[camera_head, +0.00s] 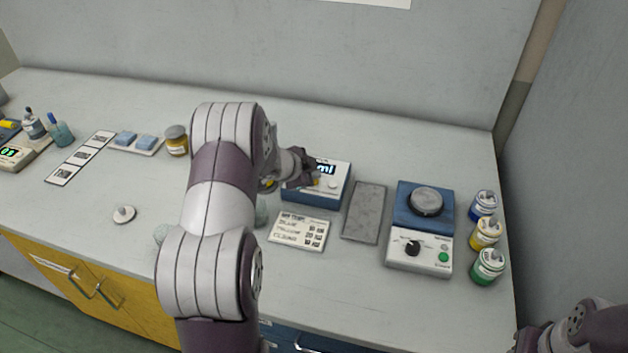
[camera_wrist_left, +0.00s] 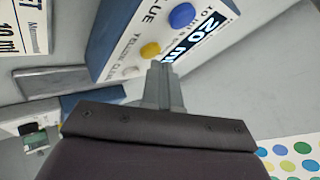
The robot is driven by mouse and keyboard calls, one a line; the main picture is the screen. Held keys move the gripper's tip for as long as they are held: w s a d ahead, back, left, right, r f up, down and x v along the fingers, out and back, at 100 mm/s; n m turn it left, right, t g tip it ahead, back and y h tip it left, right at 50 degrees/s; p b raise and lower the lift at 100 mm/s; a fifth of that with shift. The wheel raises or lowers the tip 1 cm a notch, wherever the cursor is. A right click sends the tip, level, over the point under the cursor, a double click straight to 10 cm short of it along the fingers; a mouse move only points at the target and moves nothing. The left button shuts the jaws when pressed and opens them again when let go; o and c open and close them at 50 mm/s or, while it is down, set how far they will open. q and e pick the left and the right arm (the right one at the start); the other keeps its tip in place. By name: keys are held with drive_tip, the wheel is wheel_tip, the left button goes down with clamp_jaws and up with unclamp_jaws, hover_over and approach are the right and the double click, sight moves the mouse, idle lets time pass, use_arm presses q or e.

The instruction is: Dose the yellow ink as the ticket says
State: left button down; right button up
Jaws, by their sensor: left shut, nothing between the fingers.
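The ink doser (camera_head: 318,192) is a white and blue box left of the grey plate. My left gripper (camera_head: 312,182) is shut and empty at the doser's front. In the wrist view its fingertips (camera_wrist_left: 160,70) are close to the yellow button; I cannot tell if they touch. The ticket (camera_head: 298,230) lies before the doser, its small print mostly unreadable. My right gripper (camera_head: 525,339) barely shows at lower right.
A grey plate (camera_head: 364,212) and a blue-topped machine with a dial (camera_head: 412,248) stand to the right. Blue (camera_head: 484,205), yellow (camera_head: 486,233) and green (camera_head: 488,267) labelled jars line the right edge. An amber jar (camera_head: 177,141) stands at left. My left arm hides the middle.

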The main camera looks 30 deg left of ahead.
use_arm(q)
drive_tip(key=shift+f, duration=0.35)
idle(0.4)
drive_tip(key=shift+r+p, duration=0.85)
wheel_tip(320, 180, up, 5)
drive_tip(key=p, duration=0.5)
drive_tip(key=shift+p, duration=0.3)
